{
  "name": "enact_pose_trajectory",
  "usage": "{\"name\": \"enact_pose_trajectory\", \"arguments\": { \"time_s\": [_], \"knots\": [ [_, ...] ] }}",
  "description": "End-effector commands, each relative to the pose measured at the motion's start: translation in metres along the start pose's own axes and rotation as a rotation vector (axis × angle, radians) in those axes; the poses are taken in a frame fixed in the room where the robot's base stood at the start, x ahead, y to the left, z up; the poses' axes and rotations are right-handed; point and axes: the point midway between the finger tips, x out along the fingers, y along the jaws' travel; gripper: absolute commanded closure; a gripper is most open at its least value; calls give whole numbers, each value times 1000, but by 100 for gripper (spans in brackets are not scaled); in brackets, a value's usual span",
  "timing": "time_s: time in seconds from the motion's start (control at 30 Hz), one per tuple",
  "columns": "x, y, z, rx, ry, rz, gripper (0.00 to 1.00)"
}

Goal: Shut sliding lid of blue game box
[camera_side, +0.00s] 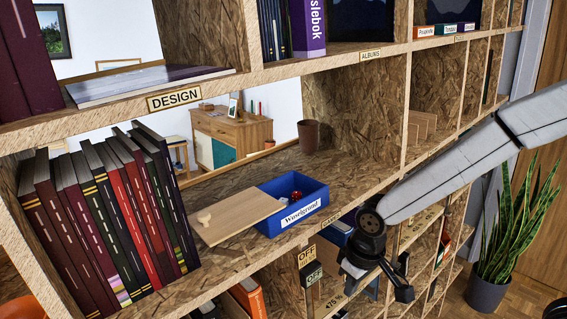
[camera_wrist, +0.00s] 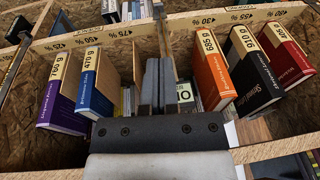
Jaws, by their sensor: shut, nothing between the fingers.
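The blue game box (camera_side: 318,205), labelled Wuselgrund, stands on the middle shelf in the side view. The right part of the box is open and small red pieces (camera_side: 297,195) show inside. My gripper (camera_side: 348,268) is below and right of the box, in front of the shelf edge and apart from the lid. In the wrist view my gripper's fingers (camera_wrist: 160,68) are together and empty; neither box nor lid shows there.
A row of books (camera_side: 110,210) leans left of the lid, with a gap between. A brown cup (camera_side: 309,136) stands behind the box. The upper shelf board (camera_side: 290,70) runs overhead. The wrist view shows lower-shelf books, including an orange one (camera_wrist: 213,75).

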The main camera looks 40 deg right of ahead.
Motion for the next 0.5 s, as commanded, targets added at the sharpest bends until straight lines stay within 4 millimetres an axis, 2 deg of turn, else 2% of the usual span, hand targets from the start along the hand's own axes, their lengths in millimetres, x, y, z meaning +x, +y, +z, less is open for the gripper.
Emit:
{"name": "enact_pose_trajectory", "arguments": {
  "time_s": [0.03,0.2,0.5],
  "knots": [
    [-4,-11,-13,-14,-6,5,100],
    [-22,-45,-48,-36,-30,41,100],
    [-60,-111,-94,-48,-39,131,100]
  ]
}}
